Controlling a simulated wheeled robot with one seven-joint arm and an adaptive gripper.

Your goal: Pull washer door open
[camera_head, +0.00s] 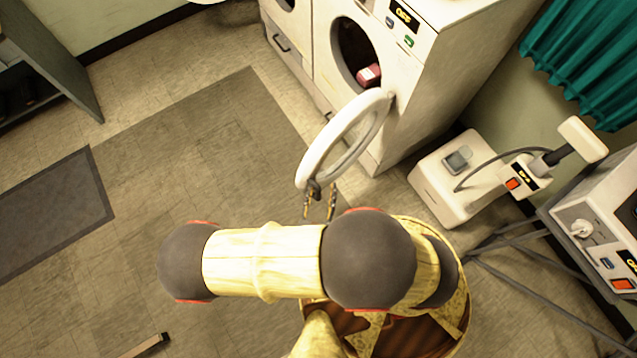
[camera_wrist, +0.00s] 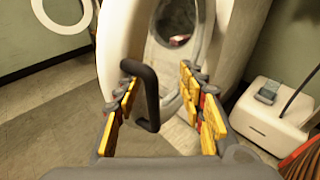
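The washer (camera_head: 425,70) is white with a dark round opening. Its round white door (camera_head: 308,160) stands swung well out from the opening in the head view. The door's white rim (camera_wrist: 112,50) fills the upper middle of the wrist view, with a black bar handle (camera_wrist: 150,95) on it. My gripper (camera_head: 319,203) is at the door's outer edge by the handle. In the wrist view my gripper (camera_wrist: 160,88) is open, with yellow-padded fingers apart. The handle lies between them, nearer the left finger; I cannot tell whether it touches.
A pink item (camera_head: 368,75) lies in the washer's opening. A white device with a cable (camera_head: 450,185) stands on the floor right of the washer, near a metal-legged stand (camera_head: 530,250). A grey mat (camera_head: 50,215) lies left. The floor left of the door is clear.

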